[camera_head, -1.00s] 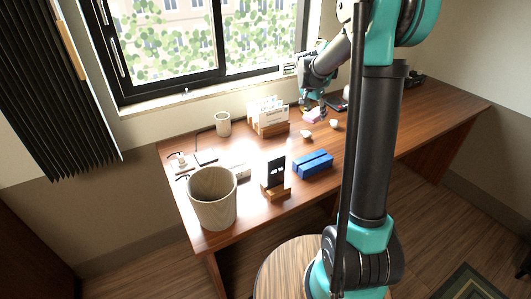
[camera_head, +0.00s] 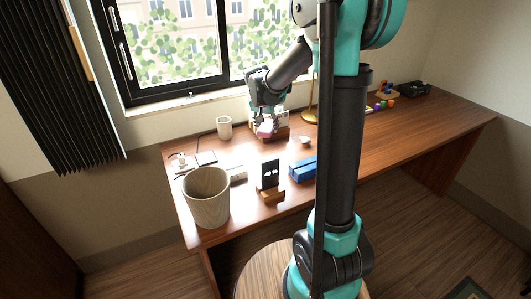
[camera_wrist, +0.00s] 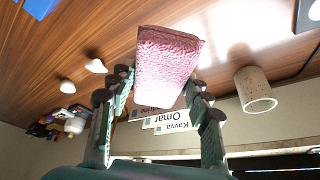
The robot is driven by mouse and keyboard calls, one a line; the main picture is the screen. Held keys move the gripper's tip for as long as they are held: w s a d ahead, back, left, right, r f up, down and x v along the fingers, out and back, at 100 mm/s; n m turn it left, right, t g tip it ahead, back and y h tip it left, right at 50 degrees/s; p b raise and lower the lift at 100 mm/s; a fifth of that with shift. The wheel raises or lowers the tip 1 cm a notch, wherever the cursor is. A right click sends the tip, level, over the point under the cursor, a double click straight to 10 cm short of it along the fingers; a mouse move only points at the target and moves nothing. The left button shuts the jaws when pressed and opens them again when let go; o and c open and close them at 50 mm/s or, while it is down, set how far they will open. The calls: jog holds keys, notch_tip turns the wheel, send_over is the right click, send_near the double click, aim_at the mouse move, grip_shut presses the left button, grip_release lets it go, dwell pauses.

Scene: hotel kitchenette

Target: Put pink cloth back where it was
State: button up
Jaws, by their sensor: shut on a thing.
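The pink cloth (camera_head: 267,129) is a small textured bundle. It also shows large in the wrist view (camera_wrist: 168,62). My gripper (camera_head: 266,119) is shut on it, with a finger on either side in the wrist view (camera_wrist: 161,85). The cloth appears to be held above the desk, in front of the card holder (camera_head: 282,133). Name cards (camera_wrist: 165,120) show behind the cloth in the wrist view. My gripper and the cloth hide part of the holder in the head view.
On the wooden desk (camera_head: 385,145) stand a small cup (camera_head: 224,127), a bin (camera_head: 206,197), a phone on a stand (camera_head: 269,176), and a blue object (camera_head: 303,168) partly behind my arm.

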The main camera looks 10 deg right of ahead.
aim_at(263, 133)
notch_tip(263, 133, down, 13)
jog(key=shift+d+r, duration=0.1)
jog(key=shift+r, duration=0.05)
dwell(0.4)
jog(key=o, duration=1.2)
jog(key=v, duration=1.2)
